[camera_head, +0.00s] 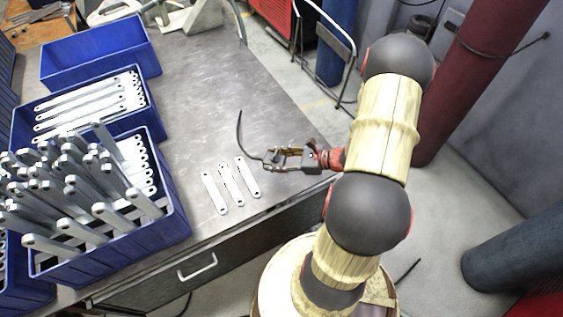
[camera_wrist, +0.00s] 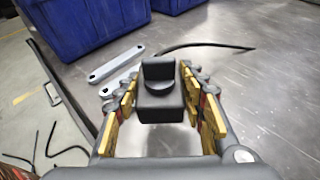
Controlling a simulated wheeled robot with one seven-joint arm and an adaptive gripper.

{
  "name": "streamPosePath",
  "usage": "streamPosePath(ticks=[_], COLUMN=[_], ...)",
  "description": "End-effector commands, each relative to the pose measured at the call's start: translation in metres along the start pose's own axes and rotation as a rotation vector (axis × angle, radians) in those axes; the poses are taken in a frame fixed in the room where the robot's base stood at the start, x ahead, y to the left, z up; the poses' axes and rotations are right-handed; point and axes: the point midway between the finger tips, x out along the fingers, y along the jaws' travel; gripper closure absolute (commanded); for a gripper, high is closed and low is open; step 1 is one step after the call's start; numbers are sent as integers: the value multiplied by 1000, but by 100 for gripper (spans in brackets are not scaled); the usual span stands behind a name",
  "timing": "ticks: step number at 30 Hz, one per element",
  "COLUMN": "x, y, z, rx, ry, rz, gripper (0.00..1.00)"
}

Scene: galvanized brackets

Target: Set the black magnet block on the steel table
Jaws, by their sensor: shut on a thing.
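In the head view my gripper (camera_head: 272,157) is low over the front right part of the steel table (camera_head: 200,120), and the block is hard to make out there. A thin black cable (camera_head: 239,130) curves away from the gripper end; where it attaches is hidden. I cannot tell whether the block touches the table. The steel also fills the right of the wrist view (camera_wrist: 265,85).
Three flat galvanized brackets (camera_head: 231,184) lie just left of my gripper, near the table's front edge. Blue bins (camera_head: 170,215) stand along the left, two holding many brackets; the back one (camera_head: 100,52) looks empty. The middle and back right of the table are clear.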

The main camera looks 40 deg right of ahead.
Motion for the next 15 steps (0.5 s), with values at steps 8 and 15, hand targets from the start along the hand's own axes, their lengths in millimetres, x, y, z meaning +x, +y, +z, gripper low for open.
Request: streamPosePath(ticks=[8, 15], x=[9, 12], y=[-44, -59], z=[-42, -57], rx=[0, -1], ry=[-2, -2], rz=[0, 0], gripper=[100, 100])
